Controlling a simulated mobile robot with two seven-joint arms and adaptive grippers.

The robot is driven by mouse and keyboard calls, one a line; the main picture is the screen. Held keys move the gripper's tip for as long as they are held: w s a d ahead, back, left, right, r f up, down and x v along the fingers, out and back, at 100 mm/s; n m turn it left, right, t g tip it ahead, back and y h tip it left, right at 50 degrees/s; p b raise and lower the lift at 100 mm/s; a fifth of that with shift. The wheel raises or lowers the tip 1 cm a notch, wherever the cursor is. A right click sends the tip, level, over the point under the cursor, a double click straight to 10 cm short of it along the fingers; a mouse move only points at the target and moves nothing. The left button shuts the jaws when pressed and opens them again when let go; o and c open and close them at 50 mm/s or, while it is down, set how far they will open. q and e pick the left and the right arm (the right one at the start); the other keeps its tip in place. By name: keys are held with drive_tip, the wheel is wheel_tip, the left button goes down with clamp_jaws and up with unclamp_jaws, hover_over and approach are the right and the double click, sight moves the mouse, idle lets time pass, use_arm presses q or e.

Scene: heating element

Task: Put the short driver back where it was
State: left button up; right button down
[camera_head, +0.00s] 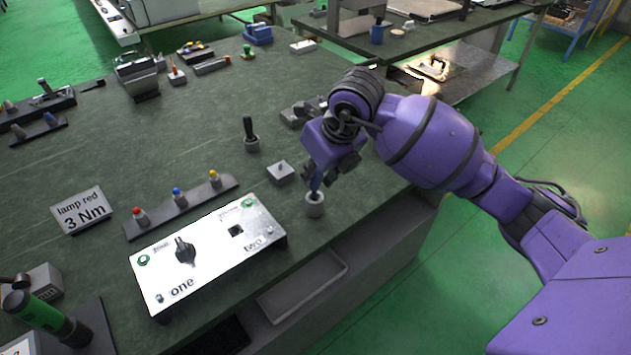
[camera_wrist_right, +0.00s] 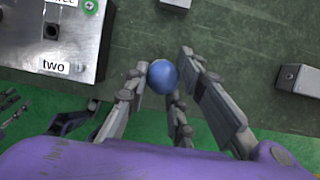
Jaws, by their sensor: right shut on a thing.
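A small grey round holder (camera_head: 314,205) stands directly below the driver, near the table's front edge. The driver's lower end meets the holder's top in the picture; I cannot tell how deep it sits. My left gripper is out of view.
The white panel box (camera_head: 210,250) marked one and two stands left of the holder. A small grey block (camera_head: 280,172) and a black-handled driver in a holder (camera_head: 251,142) stand behind. A rack with red, blue and yellow tops (camera_head: 182,208) lies left. The table edge is close by.

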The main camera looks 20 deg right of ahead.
sight(316, 183)
drive_tip(key=shift+w+d+f, duration=0.1)
drive_tip(key=shift+w+f, duration=0.05)
drive_tip(key=shift+f, duration=0.75)
drive_tip(key=shift+w+f, duration=0.1)
drive_tip(key=shift+f, duration=0.8)
drive_tip(key=shift+f, duration=0.15)
drive_tip(key=c, duration=1.5)
unclamp_jaws()
